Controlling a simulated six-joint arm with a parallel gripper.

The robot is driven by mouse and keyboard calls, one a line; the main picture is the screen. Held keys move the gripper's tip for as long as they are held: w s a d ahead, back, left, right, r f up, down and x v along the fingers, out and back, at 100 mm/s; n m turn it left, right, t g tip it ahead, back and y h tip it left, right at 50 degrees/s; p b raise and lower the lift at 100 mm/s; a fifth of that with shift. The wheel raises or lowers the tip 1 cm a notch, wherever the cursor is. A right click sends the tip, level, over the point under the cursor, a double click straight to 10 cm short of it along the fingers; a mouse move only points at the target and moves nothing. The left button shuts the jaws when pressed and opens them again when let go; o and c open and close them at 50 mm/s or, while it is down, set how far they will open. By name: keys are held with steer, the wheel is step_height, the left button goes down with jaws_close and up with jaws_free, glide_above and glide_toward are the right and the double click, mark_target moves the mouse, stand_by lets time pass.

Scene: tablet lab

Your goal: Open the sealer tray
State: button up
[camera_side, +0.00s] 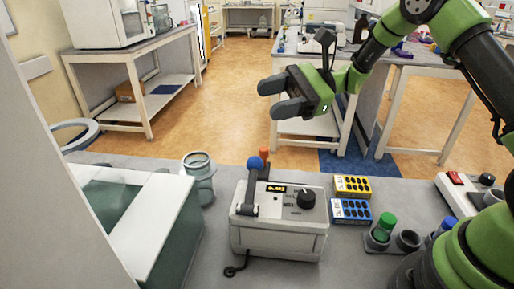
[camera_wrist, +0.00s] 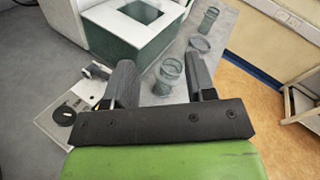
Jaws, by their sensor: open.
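The grey box-shaped machine, seemingly the sealer (camera_side: 278,218), stands on the bench in the middle of the side view. It has a small lit display, a black knob (camera_side: 306,198) and an upright lever with a blue ball end (camera_side: 255,162). An orange-topped part stands behind the lever. I cannot clearly tell a tray on it. In the wrist view, the machine (camera_wrist: 62,132) shows at lower left, partly hidden by a finger. My gripper (camera_side: 277,97) is open and empty, in the air above and behind the machine, apart from it. Its fingers (camera_wrist: 160,65) also show in the wrist view.
A white and green cabinet (camera_side: 165,228) stands left of the machine. A glass jar (camera_side: 199,178) stands between them. Yellow (camera_side: 352,186) and blue (camera_side: 351,210) well racks lie to the right, near a green-capped vial (camera_side: 383,226). Some bare bench lies in front of the racks.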

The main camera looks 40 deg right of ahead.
steer(key=d+m+t+h, duration=0.65)
steer(key=m+t, duration=0.35)
steer(key=m, duration=0.3)
steer(key=f, duration=1)
steer(key=d+f, duration=0.1)
steer(key=f, duration=0.5)
steer(key=shift+w+a+f, duration=0.1)
steer(key=shift+w+a, duration=0.05)
steer(key=shift+w, duration=0.05)
steer(key=x, duration=0.9)
steer(key=shift+w+a, duration=0.1)
steer(key=shift+w, duration=0.1)
